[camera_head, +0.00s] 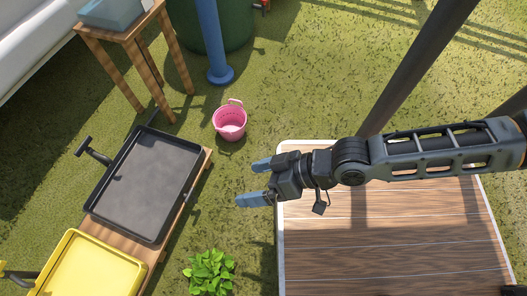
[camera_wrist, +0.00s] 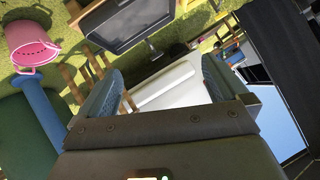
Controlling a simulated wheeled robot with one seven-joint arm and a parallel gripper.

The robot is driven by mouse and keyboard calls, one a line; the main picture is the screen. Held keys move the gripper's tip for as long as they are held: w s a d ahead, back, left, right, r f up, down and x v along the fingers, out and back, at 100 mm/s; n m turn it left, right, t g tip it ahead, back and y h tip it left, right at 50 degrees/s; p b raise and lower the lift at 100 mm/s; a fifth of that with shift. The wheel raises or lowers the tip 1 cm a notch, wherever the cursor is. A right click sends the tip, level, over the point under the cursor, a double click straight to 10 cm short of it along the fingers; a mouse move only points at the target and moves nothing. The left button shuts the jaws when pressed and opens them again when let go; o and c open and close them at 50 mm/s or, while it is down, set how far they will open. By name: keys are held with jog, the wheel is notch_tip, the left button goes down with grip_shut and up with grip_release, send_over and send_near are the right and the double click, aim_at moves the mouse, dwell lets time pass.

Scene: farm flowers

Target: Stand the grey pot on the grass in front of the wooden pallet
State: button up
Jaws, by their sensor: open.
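My gripper (camera_head: 254,182) is open and empty, with its blue-grey fingers pointing left above the grass. The fingers also show in the wrist view (camera_wrist: 157,85), spread apart with nothing between them. I see no clear grey pot in either view. A blue-grey box-like container (camera_head: 113,12) stands on a wooden stool at the top left, cut off by the frame edge; I cannot tell if it is a pot. Low wooden boards (camera_head: 108,231), possibly the pallet, lie under a dark tray (camera_head: 150,185) and a yellow tray (camera_head: 95,268) at the left.
A pink bucket (camera_head: 229,122) stands on the grass beyond my gripper. A slatted wooden tabletop (camera_head: 385,235) lies under my arm. A blue post (camera_head: 210,40), a green barrel (camera_head: 228,25) and a leafy plant (camera_head: 210,272) stand around. Grass between boards and tabletop is mostly free.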

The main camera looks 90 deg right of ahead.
notch_tip(320, 180, up, 17)
jog(key=s+a+n+t, duration=0.1)
jog(key=a+n+t, duration=0.1)
jog(key=n, duration=0.3)
jog(key=shift+s+a+n+t, duration=0.2)
jog(key=shift+s+n+t, duration=0.15)
jog(key=shift+t, duration=0.45)
